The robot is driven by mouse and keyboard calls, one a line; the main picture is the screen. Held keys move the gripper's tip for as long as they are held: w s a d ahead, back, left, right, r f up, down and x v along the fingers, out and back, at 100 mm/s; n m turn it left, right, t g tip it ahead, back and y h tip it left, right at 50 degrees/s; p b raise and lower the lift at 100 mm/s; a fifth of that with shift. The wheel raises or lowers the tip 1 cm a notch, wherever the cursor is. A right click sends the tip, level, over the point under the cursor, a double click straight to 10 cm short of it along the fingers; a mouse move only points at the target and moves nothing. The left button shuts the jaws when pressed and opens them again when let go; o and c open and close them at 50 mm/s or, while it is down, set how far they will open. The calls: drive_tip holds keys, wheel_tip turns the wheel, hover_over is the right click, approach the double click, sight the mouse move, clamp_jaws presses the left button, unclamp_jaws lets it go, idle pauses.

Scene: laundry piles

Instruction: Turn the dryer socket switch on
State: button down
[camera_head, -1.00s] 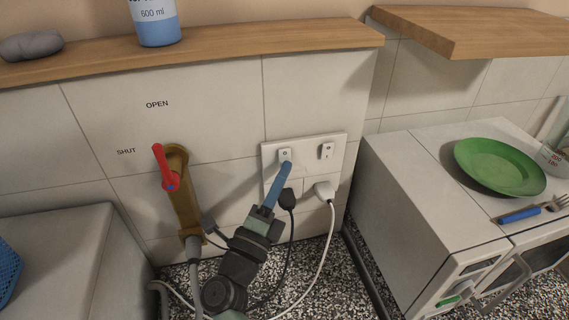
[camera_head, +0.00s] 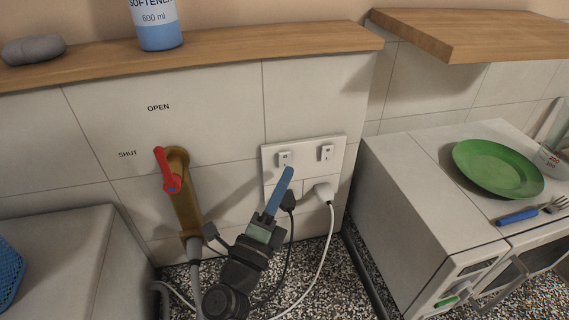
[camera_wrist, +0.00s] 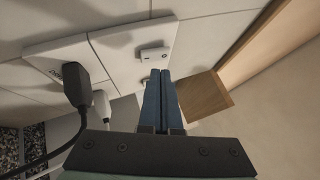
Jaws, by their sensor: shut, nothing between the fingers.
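A white double socket plate (camera_head: 271,175) is on the tiled wall. It has a left switch (camera_head: 285,159) above a black plug (camera_head: 288,200) and a right switch (camera_head: 326,153) above a white plug (camera_head: 325,191). In the wrist view, the fingertips (camera_wrist: 160,72) are near one switch (camera_wrist: 154,54); the other switch (camera_wrist: 147,128) is partly hidden behind the fingers. I cannot tell whether the fingers touch the plate.
A brass tap with a red handle (camera_head: 167,171) is left of the plate. A wooden shelf (camera_head: 220,48) runs above. A white appliance with a green plate (camera_head: 498,167) stands at the right. Cords hang below the sockets.

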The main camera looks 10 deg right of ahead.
drive_tip(key=s, duration=0.1)
drive_tip(key=s+p, duration=0.1)
drive_tip(key=s, duration=0.1)
drive_tip(key=s+p, duration=0.1)
drive_tip(key=s, duration=0.1)
drive_tip(key=shift+r, duration=0.3)
idle(0.4)
drive_tip(key=a+r+n+t+y, duration=0.35)
drive_tip(key=r+n, duration=0.25)
drive_tip(key=r, duration=0.4)
drive_tip(key=a+r+n+t+y, duration=0.35)
drive_tip(key=r+n+y, duration=0.2)
drive_tip(key=r, duration=0.45)
drive_tip(key=a+r+n+t+y, duration=0.35)
drive_tip(key=r+n, duration=0.25)
drive_tip(key=r, duration=0.4)
drive_tip(key=s+r+n, duration=1.1)
drive_tip(key=r, duration=0.3)
drive_tip(key=shift+s+y, duration=0.3)
drive_tip(key=shift+y, duration=0.15)
